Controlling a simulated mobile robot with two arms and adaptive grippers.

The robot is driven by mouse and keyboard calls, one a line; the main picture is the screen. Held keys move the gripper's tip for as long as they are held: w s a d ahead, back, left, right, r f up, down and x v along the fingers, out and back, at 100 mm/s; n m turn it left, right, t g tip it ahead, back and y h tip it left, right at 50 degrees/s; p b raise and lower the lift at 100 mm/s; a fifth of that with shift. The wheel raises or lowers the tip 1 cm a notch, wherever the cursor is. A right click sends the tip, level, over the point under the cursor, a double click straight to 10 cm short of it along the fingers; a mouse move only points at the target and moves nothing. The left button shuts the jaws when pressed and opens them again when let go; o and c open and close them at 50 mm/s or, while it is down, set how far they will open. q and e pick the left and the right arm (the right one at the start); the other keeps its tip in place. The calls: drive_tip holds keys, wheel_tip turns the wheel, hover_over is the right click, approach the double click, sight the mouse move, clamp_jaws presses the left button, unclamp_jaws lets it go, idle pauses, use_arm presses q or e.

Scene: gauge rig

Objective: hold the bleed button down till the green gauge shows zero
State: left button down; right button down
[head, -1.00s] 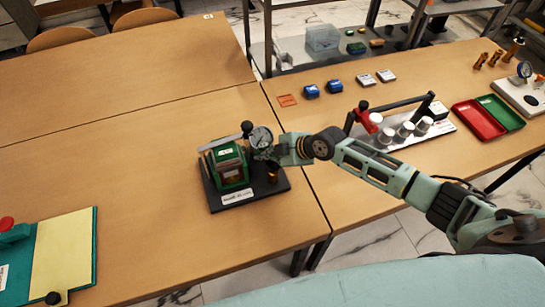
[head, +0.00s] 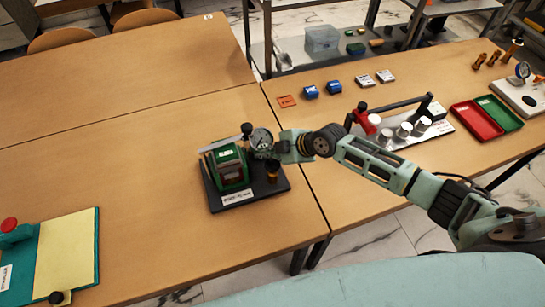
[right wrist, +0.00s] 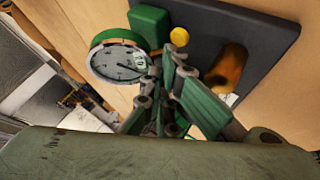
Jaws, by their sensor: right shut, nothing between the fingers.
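The gauge rig has a dark base (head: 214,200) with a green block (head: 232,170) on the left table. A round dial gauge (head: 261,138) stands at its back right. In the right wrist view the gauge (right wrist: 118,62) has a green rim and a dark needle; its exact reading is too small to tell. A yellow round button (right wrist: 180,37) and a brown-orange post (right wrist: 228,68) show beside it. My right gripper (head: 268,153) is shut and empty by the gauge. In the right wrist view its fingertips (right wrist: 180,62) appear near the yellow button; contact cannot be told. My left gripper is out of view.
A black ball-topped lever (head: 247,129) stands left of the gauge. On the right table are a rack with white cylinders (head: 404,130), red and green trays (head: 478,121) and small boxes. A teal-and-yellow board (head: 65,255) lies front left. Table around the rig is clear.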

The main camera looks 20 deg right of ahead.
wheel_tip(320, 180, up, 5)
drive_tip(key=p, duration=0.3)
drive_tip(key=shift+a+r, duration=0.1)
idle(0.8)
